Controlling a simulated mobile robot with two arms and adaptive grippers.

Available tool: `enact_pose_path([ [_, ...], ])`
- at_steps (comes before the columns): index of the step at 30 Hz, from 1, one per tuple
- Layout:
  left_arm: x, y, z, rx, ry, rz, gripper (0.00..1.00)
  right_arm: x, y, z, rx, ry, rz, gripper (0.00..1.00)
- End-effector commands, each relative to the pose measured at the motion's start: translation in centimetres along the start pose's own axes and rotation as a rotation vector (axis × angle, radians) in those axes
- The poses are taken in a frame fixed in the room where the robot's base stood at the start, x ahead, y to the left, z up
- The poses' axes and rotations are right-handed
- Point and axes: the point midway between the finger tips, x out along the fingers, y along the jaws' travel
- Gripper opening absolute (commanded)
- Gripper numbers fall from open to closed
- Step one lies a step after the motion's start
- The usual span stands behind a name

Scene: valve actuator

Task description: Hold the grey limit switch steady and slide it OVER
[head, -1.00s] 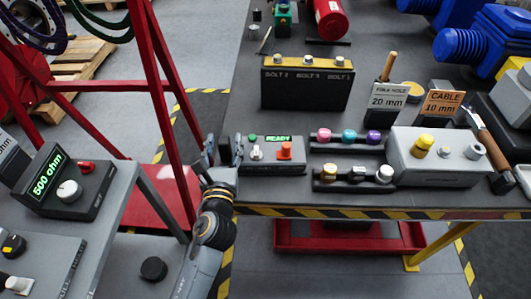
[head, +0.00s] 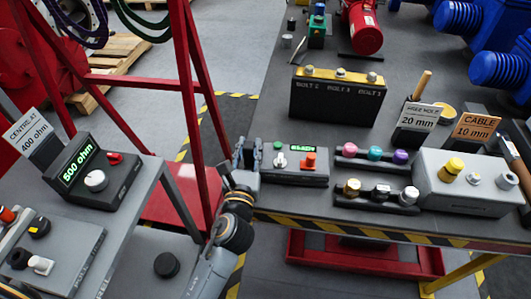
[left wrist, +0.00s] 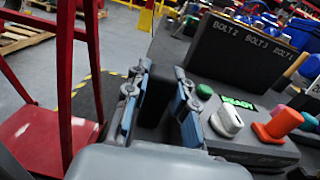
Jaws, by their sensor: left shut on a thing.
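My left gripper (head: 245,152) stands at the left end of the workbench, just left of the grey console (head: 290,178) marked READY. In the left wrist view its two fingers (left wrist: 160,108) point away from me with blue pads, a gap apart. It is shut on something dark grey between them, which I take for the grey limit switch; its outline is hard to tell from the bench. The console carries a green button (left wrist: 204,92), a white toggle (left wrist: 227,121) and an orange-red knob (left wrist: 278,126). My right gripper is not in view.
A black block (head: 336,98) labelled with bolts stands behind the console. Coloured knobs (head: 375,153) and a grey box (head: 470,185) stand to the right. A red frame (head: 190,110) rises at left. A side table holds a 500 ohm meter (head: 95,172).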

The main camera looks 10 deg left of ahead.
Motion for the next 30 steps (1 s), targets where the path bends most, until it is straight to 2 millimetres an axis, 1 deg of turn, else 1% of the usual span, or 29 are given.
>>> enact_pose_path([
  [1, 0.1, 0.0, 0.9, -0.005, -0.009, -0.001, 0.0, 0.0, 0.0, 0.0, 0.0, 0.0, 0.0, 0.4],
  [5, 0.0, -0.1, 2.9, -0.004, -0.012, -0.005, 0.0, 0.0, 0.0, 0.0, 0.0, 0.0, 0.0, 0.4],
  [9, 0.1, -0.1, 5.9, -0.004, -0.013, -0.005, 0.0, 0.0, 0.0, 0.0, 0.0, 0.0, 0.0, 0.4],
  [12, 0.0, -0.1, 7.6, -0.005, -0.012, -0.004, 0.0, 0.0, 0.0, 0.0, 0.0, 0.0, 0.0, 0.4],
  [15, 0.1, 0.0, 8.7, -0.006, -0.009, -0.002, 0.0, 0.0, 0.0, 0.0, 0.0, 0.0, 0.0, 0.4],
  [17, 0.1, 0.0, 8.4, -0.006, -0.005, 0.002, 0.0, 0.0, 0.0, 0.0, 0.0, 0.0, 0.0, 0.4],
  [24, 0.1, 0.0, 3.9, -0.007, -0.002, 0.005, 0.0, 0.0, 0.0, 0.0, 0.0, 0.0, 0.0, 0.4],
  [27, 0.0, -0.1, 2.9, -0.008, -0.002, -0.001, 0.0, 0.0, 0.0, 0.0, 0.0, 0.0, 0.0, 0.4],
  [30, 0.0, -0.1, 2.5, -0.007, -0.004, -0.001, 0.0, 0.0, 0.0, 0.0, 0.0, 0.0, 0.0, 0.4],
])
